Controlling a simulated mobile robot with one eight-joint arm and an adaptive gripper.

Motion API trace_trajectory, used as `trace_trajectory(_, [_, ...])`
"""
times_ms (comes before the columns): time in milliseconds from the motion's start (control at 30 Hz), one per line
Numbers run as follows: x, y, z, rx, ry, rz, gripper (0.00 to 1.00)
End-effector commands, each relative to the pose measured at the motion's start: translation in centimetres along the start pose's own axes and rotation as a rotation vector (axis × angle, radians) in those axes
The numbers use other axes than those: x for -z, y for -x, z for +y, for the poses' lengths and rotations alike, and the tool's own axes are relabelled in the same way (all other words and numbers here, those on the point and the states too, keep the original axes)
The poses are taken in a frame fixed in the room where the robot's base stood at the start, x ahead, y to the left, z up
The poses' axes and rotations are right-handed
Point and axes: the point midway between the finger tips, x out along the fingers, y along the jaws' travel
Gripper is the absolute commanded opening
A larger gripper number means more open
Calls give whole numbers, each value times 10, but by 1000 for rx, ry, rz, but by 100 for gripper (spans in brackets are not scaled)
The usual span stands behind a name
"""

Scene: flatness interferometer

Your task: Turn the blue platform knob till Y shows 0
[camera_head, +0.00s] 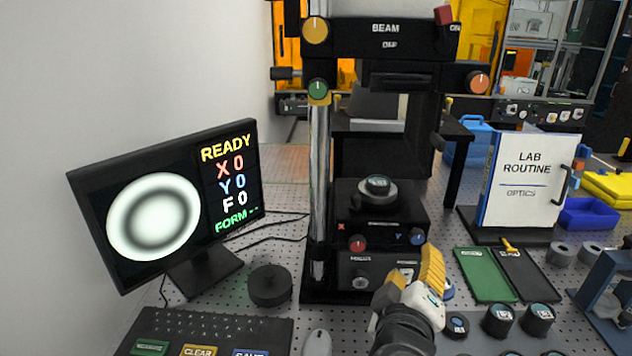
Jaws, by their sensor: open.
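The blue platform knob (417,238) is at the right of the platform's front face, beside a small Y label. The monitor (163,203) shows READY, X 0, Y 0, F 0 and FORM with dashes, next to a pale ring pattern with a dark band. My gripper (431,254), with yellow fingers, is open just below and right of the blue knob in the picture. Whether it touches the knob cannot be told. A small round part (377,184) sits on top of the platform (350,226).
A red knob (357,243) is at the platform's left. An instrument column (319,170) rises beside it. Green (485,274) and black (528,272) mats lie right, with dark cylinders (498,320) in front. A LAB ROUTINE board (530,178) stands behind. A keyboard (205,328) is front left.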

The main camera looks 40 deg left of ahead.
Motion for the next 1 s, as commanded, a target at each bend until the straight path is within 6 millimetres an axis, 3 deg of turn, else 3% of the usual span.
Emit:
trace_trajectory(867, [0,0,0,0,0,0,50])
trace_trajectory(1000, [-15,-2,8,3,-22,-36,50])
